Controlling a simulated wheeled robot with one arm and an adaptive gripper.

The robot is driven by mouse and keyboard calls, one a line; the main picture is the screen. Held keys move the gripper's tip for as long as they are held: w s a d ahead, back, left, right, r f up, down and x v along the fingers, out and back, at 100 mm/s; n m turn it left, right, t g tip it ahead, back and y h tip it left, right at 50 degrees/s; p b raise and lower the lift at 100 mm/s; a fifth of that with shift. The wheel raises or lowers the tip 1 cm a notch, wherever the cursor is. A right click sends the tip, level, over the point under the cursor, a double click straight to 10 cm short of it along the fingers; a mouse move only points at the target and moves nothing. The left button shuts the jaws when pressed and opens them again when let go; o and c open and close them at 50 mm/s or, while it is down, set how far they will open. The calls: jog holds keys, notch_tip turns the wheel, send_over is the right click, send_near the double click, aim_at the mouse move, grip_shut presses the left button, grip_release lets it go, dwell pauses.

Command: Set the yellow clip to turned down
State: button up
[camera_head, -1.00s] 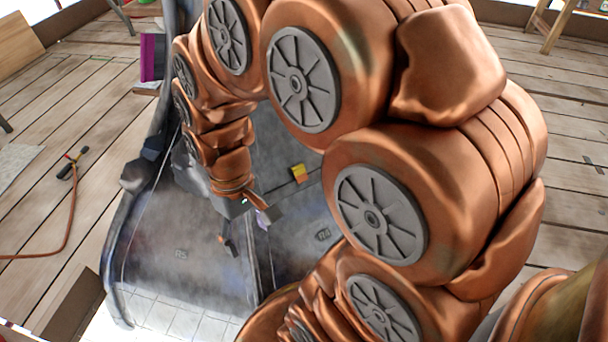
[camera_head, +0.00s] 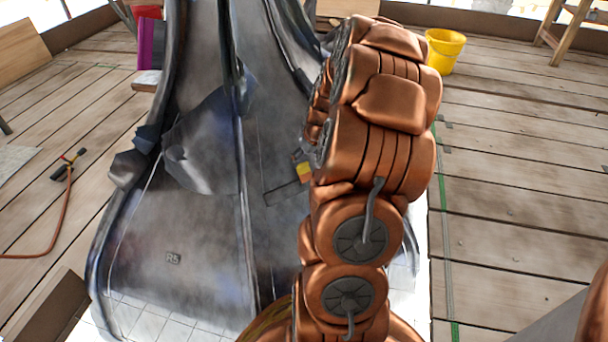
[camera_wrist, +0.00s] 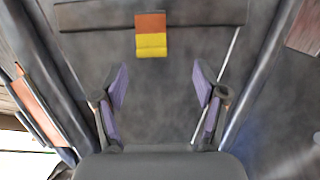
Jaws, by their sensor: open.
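The yellow clip (camera_wrist: 151,46) is a small block, yellow below and orange above, in the wrist view. It sits at the lower edge of a dark bar on the grey metal panel. In the head view the clip (camera_head: 304,170) shows just left of my arm, at the right end of a dark rectangular outline. My gripper (camera_wrist: 160,80) is open and empty, its two purple-padded fingers spread below the clip in the wrist view and apart from it. In the head view my gripper is hidden behind my arm.
The dark bar (camera_wrist: 90,15) runs across the panel at the clip. The spire's grey metal skin (camera_head: 205,235) has raised ribs and bent flaps. A yellow bucket (camera_head: 444,52) stands on the plank floor at the back right. A hose (camera_head: 70,210) lies at left.

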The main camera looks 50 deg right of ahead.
aim_at(304, 170)
jog(key=b+x, duration=0.1)
jog(key=x, duration=0.1)
jog(key=b+x, duration=0.1)
jog(key=x, duration=0.2)
jog(key=d+b+x, duration=0.1)
jog(key=x, duration=0.2)
jog(key=shift+s+d+f, duration=0.15)
jog(key=shift+f, duration=0.1)
jog(key=shift+r, duration=0.1)
jog(key=c, duration=1.1)
